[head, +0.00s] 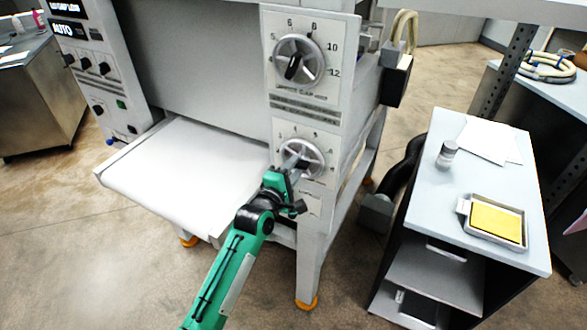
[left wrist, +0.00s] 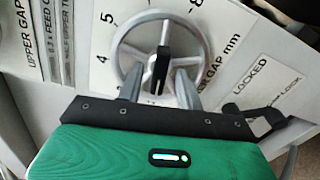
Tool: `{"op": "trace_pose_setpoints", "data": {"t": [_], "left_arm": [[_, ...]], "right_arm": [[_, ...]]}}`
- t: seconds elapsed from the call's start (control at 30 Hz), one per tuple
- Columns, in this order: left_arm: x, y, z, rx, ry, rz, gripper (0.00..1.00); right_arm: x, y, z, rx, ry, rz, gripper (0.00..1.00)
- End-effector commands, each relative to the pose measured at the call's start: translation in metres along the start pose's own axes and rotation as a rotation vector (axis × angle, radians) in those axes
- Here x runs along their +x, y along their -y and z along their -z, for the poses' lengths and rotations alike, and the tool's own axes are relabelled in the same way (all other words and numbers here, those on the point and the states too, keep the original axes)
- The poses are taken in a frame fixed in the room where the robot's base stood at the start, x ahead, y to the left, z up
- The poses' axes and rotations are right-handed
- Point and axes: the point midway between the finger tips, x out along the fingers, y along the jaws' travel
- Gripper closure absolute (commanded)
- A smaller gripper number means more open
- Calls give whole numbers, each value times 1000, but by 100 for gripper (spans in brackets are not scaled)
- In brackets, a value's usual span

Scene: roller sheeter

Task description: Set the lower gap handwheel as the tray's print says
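The lower gap handwheel (head: 315,150) is a spoked silver wheel on the lower white dial plate of the machine. In the left wrist view, the handwheel (left wrist: 122,50) has a black pointer grip at its middle, with scale numbers around it. My left gripper (head: 292,163) is at the front of this wheel. In the left wrist view, its two grey fingers (left wrist: 159,80) stand apart on either side of the black grip's lower end, with gaps beside it. The tray (head: 462,207), with a yellow slab, lies on the cart at right; no print is readable there. My right gripper is out of view.
The upper handwheel (head: 300,62) sits above the lower one. A white feed table (head: 195,155) juts out to the left. A LOCKED label (left wrist: 262,75) is beside the lower dial. The cart top (head: 435,200) holds papers (head: 490,140) and a small jar (head: 447,155).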

Motion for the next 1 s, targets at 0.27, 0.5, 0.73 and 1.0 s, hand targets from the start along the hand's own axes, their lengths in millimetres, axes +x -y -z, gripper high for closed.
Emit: {"op": "trace_pose_setpoints", "data": {"t": [0.27,0.5,0.73,1.0], "left_arm": [[0,0,0,0,0,0,91],[0,0,0,3,0,0,100],[0,0,0,59,0,1,100],[0,0,0,243,1,3,100]], "right_arm": [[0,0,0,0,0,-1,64],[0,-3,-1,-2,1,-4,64],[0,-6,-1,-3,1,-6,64],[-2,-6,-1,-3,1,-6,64]]}}
